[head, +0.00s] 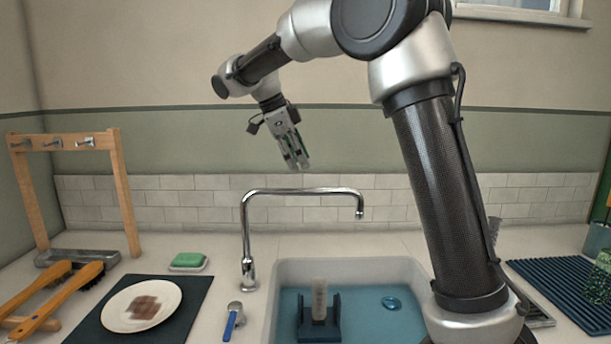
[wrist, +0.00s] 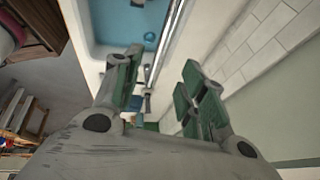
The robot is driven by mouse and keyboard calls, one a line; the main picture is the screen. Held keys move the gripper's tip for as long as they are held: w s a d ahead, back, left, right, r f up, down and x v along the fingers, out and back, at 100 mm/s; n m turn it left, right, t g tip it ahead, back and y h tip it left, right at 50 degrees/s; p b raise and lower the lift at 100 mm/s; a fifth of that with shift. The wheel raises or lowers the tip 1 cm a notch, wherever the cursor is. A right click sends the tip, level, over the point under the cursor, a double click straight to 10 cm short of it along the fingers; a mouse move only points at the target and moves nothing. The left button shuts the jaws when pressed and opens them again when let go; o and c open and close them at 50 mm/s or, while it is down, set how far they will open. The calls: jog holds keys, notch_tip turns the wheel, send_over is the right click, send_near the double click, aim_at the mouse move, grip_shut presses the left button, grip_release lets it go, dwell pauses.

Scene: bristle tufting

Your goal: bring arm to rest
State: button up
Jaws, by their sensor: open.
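My gripper (head: 298,160) hangs in the air above and behind the tap, in front of the tiled wall, with its fingers pointing down. It is open, and nothing shows between its fingers. In the wrist view the two green-padded fingers (wrist: 160,90) stand well apart, with the sink edge and tap far beyond them. My arm rises from the right of the sink and bends over to the left.
The sink (head: 390,266) holds blue water, a dark holder (head: 305,320) with an upright pale piece (head: 319,298), and a blue round thing (head: 393,303). The tap (head: 300,191) arches over it. A plate (head: 140,304), green sponge (head: 188,260), brushes (head: 50,295) and wooden rack (head: 122,190) stand left; a ribbed mat (head: 565,285) lies right.

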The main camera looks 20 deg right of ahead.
jog(key=v, duration=0.2)
jog(key=shift+a+r, duration=0.15)
jog(key=shift+r, duration=0.1)
notch_tip(320, 180, down, 6)
jog(key=s+a+n+y, duration=0.1)
jog(key=s+n+y, duration=0.15)
jog(key=n, duration=1.05)
jog(key=s+d+f+n+t, duration=0.1)
jog(key=s+d+n, duration=0.2)
jog(key=s, duration=0.7)
jog(key=s+d+f+n+t+y, duration=0.1)
jog(key=s+d+f+n, duration=0.1)
jog(key=s+d, duration=0.4)
jog(key=s+d+f+n+t+y, duration=0.1)
jog(key=s+d+n, duration=0.3)
jog(key=s, duration=1)
jog(key=shift+d+f+t, duration=0.15)
jog(key=shift+d+t, duration=0.25)
jog(key=shift+d, duration=0.15)
